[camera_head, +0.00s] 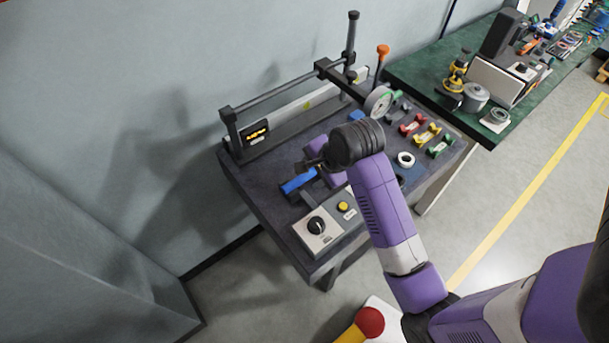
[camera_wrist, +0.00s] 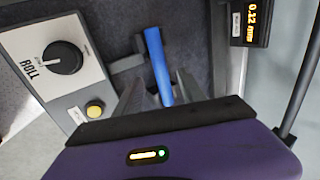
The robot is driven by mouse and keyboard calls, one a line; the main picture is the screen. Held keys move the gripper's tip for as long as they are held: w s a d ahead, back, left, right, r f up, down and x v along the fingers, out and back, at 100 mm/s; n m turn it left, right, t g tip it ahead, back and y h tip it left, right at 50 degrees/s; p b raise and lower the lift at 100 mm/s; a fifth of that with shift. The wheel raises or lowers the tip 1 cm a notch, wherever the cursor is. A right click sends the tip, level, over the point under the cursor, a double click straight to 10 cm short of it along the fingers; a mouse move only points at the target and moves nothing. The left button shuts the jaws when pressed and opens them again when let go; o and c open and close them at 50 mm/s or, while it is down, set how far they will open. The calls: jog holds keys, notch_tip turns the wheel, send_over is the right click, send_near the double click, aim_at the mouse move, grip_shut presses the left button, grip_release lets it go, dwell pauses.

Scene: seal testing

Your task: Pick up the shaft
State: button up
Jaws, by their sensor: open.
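A blue rod (camera_head: 298,182), which I take to be the shaft, lies near the front left of the dark test bench. In the wrist view the blue rod (camera_wrist: 156,62) runs between the two grey fingers of my gripper (camera_wrist: 160,84). The fingers are open, with one on each side of the rod; I cannot tell whether either touches it. In the head view my gripper (camera_head: 311,166) is low over the bench beside the rod, and my wrist hides part of this area.
A control box (camera_head: 320,231) with a black knob and yellow button stands at the bench's front. A rail frame (camera_head: 275,92) with a digital readout runs along the back. A dial gauge (camera_head: 379,102), white ring (camera_head: 406,159) and coloured spool-like parts lie right. A green table (camera_head: 430,75) stands beyond.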

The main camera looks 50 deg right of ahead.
aim_at(305, 176)
jog(key=shift+p+x, duration=0.45)
jog(key=shift+x, duration=1.8)
jog(key=shift+d, duration=0.1)
grip_shut()
jog(key=shift+r, duration=0.15)
